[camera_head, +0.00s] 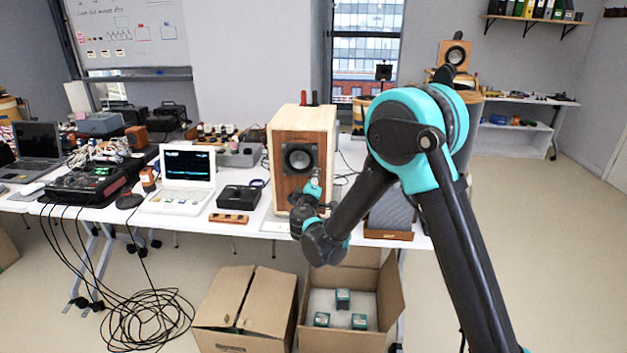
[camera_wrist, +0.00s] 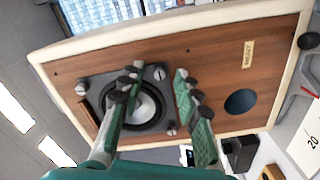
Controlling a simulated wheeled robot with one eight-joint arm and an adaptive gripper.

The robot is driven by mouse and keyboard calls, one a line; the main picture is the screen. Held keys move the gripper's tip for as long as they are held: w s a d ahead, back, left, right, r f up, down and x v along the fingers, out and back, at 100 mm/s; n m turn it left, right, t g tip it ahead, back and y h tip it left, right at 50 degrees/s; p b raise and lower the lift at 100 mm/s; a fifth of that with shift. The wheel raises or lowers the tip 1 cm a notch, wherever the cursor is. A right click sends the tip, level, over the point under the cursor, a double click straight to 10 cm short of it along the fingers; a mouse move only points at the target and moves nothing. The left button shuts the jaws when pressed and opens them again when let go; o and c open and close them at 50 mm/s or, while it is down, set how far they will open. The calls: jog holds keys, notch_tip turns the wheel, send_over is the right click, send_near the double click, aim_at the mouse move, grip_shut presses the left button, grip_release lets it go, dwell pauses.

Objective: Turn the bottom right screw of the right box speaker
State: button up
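A wooden box speaker (camera_head: 286,135) with a brown front stands on the white table. Its round black driver (camera_head: 299,158) sits in a square plate. In the wrist view the speaker (camera_wrist: 215,60) lies turned on its side, with its lower part to the right. Silver screws show at the plate's corners; the bottom right screw (camera_wrist: 160,73) appears between my fingertips, and the bottom left screw (camera_wrist: 171,131) is below it. My gripper (camera_wrist: 158,77) is open and empty, its green fingers either side of that screw. My gripper (camera_head: 316,182) is close to the speaker's front; contact cannot be told.
A white laptop (camera_head: 187,195) and a black box (camera_head: 240,196) stand left of the speaker. An open carton (camera_head: 388,300) with small boxes is on the floor below, beside a closed carton (camera_head: 262,302). Another speaker (camera_head: 453,55) stands at the back right. Cables lie on the left floor.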

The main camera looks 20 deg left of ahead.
jog(key=v, duration=1.1)
jog(key=shift+s+d, duration=0.2)
jog(key=shift+s, duration=0.2)
